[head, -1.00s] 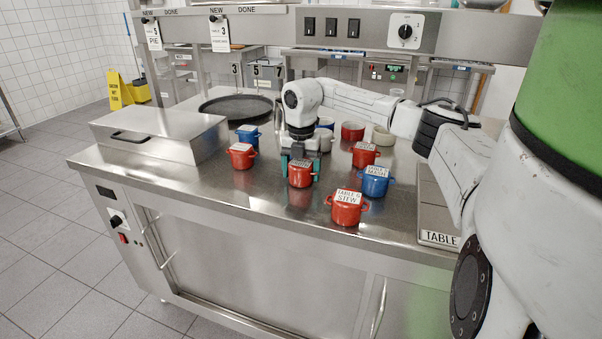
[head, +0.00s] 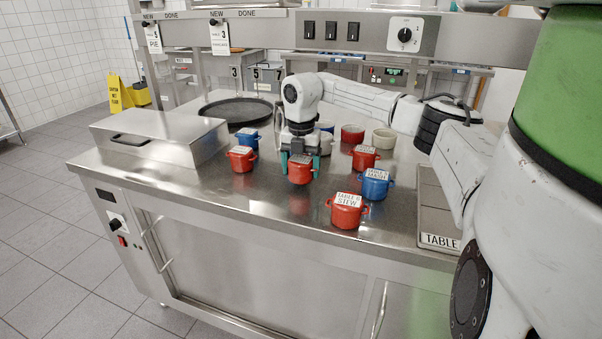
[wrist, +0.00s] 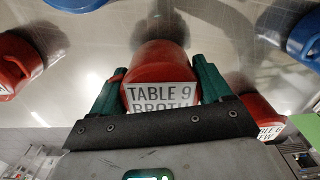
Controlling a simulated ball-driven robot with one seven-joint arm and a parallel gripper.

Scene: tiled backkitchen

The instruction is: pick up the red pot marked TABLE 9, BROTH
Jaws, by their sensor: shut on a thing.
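The red pot marked TABLE 9, BROTH (head: 301,174) is near the middle of the steel counter. My gripper (head: 300,166) comes down over it from above, with its green fingers on either side. In the wrist view the label TABLE 9, BROTH (wrist: 160,97) reads clearly on the pot (wrist: 163,62) between the fingers (wrist: 160,90). My gripper is shut on this pot. The pot looks slightly raised, but the gap under it is hard to judge.
Other red pots stand left (head: 241,162) and right (head: 364,160). A steel box (head: 160,140) and black pan (head: 236,109) lie left.

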